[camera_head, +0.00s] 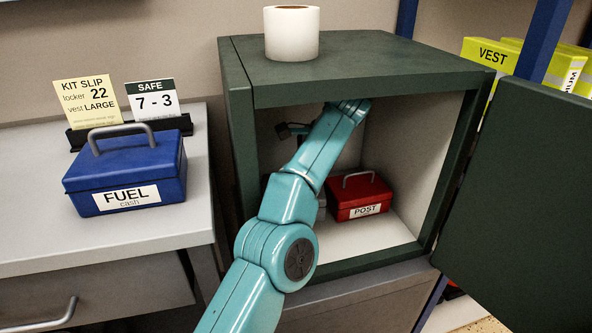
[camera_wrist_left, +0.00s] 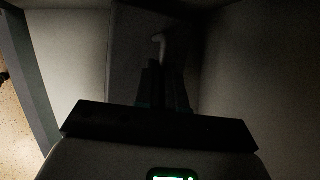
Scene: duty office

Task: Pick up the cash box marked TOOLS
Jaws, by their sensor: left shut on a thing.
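An open dark green safe (camera_head: 239,150) stands in the middle of the head view. In the dark left wrist view, my left gripper (camera_wrist_left: 163,68) is shut on the handle (camera_wrist_left: 159,42) of a dark box (camera_wrist_left: 130,50). That box's label and colour cannot be read. In the head view a sliver of a grey box (camera_head: 321,203) shows beside my arm, mostly hidden. No TOOLS label is visible. My right gripper is not in view.
A red box marked POST (camera_head: 350,193) sits in the safe, close right of my arm. The safe door (camera_head: 525,200) stands open at right. A white roll (camera_head: 291,35) is on top. A blue FUEL box (camera_head: 125,170) and a KIT SLIP card (camera_head: 88,102) are on the left counter.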

